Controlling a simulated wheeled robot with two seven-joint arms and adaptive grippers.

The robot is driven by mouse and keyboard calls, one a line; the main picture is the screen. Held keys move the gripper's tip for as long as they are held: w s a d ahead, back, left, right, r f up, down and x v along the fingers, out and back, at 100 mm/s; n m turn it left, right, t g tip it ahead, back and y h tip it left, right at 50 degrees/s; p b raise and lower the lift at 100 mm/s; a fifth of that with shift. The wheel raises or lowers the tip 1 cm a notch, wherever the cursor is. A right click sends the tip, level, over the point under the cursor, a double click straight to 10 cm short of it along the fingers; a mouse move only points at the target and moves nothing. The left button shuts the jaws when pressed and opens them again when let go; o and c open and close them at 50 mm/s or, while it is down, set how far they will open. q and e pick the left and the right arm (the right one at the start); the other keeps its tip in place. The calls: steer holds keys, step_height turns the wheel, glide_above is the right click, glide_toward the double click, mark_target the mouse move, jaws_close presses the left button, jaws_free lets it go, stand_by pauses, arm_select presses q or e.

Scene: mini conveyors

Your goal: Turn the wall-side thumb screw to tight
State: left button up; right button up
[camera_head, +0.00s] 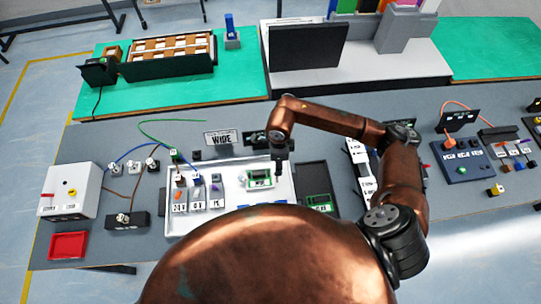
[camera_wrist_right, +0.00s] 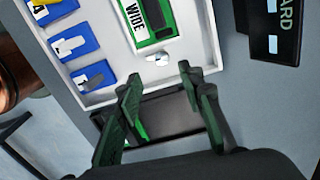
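In the right wrist view, a green board (camera_wrist_right: 155,20) with a "WIDE" label lies in a white tray (camera_wrist_right: 208,38). A small silvery thumb screw (camera_wrist_right: 157,59) sits at the board's near end; I cannot tell if it is the wall-side one, nor how tight it is. My right gripper (camera_wrist_right: 160,74) is open, its two green-black fingers apart, with the tips just short of the screw and nothing between them. In the head view the board (camera_head: 259,179) lies in the tray (camera_head: 288,193), and my right gripper (camera_head: 282,172) points down beside its right end. My left gripper is not in view.
Blue labelled pieces (camera_wrist_right: 75,45) lie in the tray beside the board. A dark tray (camera_head: 318,185) holding another green board stands right of the white tray. A white box (camera_head: 70,190), a red tray (camera_head: 68,245) and cables are at left. My copper body hides the table's front middle.

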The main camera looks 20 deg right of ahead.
mark_target(277, 178)
steer(key=shift+w+f, duration=0.15)
steer(key=shift+w, duration=0.1)
steer(key=shift+a+f, duration=0.1)
steer(key=shift+f, duration=0.25)
steer(key=shift+s+f+p, duration=0.1)
steer(key=shift+f+p, duration=0.35)
steer(key=shift+f, duration=2.9)
jaws_close()
